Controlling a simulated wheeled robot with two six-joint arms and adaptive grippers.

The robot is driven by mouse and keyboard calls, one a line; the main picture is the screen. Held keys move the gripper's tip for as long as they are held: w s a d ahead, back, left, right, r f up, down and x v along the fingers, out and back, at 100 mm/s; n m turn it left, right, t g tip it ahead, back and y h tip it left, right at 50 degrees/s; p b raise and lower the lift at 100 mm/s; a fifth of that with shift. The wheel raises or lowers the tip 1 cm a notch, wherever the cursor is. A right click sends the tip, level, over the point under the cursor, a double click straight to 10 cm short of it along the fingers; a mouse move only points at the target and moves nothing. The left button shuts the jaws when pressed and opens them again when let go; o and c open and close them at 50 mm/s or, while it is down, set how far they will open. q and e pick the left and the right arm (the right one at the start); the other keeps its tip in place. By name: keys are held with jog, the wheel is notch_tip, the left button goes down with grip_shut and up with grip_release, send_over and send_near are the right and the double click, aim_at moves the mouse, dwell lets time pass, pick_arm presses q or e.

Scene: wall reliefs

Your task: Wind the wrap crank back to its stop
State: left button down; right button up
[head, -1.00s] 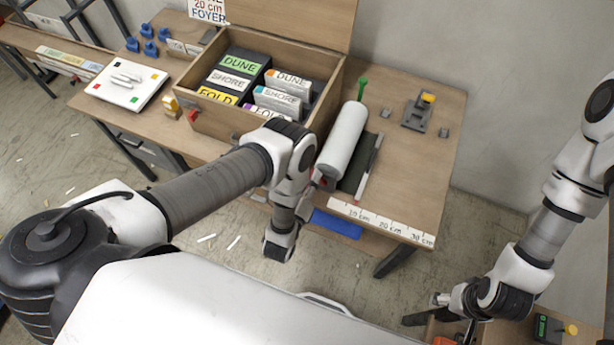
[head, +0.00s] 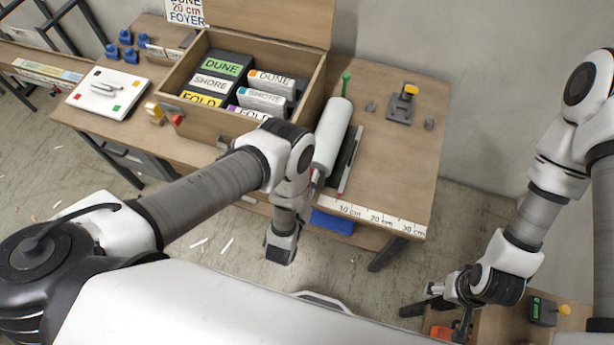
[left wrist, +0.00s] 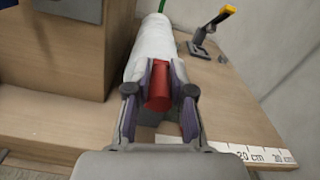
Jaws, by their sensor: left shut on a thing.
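The white wrap roll (head: 332,135) lies along the table, with a green upright piece at its far end. In the left wrist view the roll (left wrist: 152,48) runs away from my gripper. The red crank handle (left wrist: 159,88) is at the roll's near end, between the two fingers of my left gripper (left wrist: 160,92). My left gripper (head: 312,178) is shut on this handle; in the head view my own wrist hides most of the handle. The crank's arm and its stop cannot be made out. My right gripper (head: 450,308) is low at the right, away from the roll.
An open wooden box (head: 190,112) with labelled packs stands left of the roll. A dark bar (head: 350,160) lies beside the roll. A ruler strip (head: 372,215) marks the table's front edge. A grey device with a yellow knob (head: 402,105) stands at the back right.

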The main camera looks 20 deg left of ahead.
pick_arm(q)
jog(key=shift+s+d+f, duration=0.1)
jog(key=c, duration=1.1)
grip_release()
jog(key=shift+o, duration=0.2)
jog(key=shift+d, duration=0.1)
jog(key=shift+a, duration=0.2)
